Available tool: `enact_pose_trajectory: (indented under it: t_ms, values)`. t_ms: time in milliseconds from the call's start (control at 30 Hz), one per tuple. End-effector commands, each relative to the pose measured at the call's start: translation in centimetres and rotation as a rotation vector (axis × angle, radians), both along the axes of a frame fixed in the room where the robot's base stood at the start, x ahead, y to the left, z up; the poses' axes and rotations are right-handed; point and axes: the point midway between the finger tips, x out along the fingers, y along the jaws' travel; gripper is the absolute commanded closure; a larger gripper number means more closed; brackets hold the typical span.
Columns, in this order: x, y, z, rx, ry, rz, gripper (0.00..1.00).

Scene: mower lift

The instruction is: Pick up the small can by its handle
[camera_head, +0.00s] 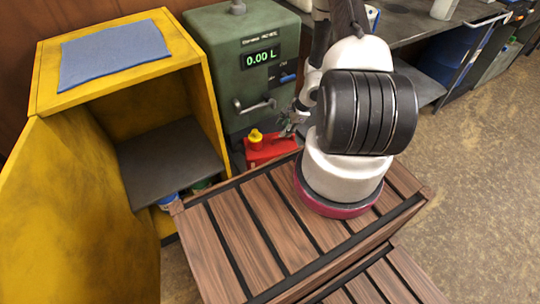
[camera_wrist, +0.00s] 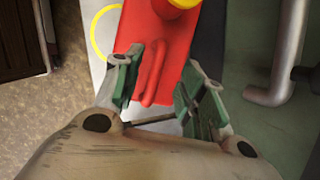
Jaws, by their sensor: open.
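The small red can (camera_head: 272,151) with a yellow cap (camera_head: 255,135) stands in front of the green dispenser, partly hidden by the wooden slatted surface. In the wrist view the can (camera_wrist: 165,30) fills the upper middle, with its red handle (camera_wrist: 150,75) towards me. My gripper (camera_wrist: 158,76) is open, with one green-padded finger on each side of the handle in that view. I see no clear contact, and I cannot tell the height between the fingers and the handle. In the head view my gripper (camera_head: 292,122) is small, just above and right of the can.
The green dispenser (camera_head: 230,70) reads 0.00 L and has a lever (camera_head: 255,106) close by the can. A yellow cabinet (camera_head: 200,60) stands left with its door open and a blue cloth (camera_head: 113,54) on top. A workbench (camera_head: 420,22) is at the back right. Open floor (camera_head: 470,140) lies right.

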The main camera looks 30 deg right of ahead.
Motion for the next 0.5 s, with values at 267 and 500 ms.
enact_pose_trajectory:
  t_ms: [267,500]
  values:
    - [1.0,1.9,-3.3,0.000,0.000,0.005,0.59]
    - [1.9,2.7,-5.6,-0.001,-0.001,0.004,0.59]
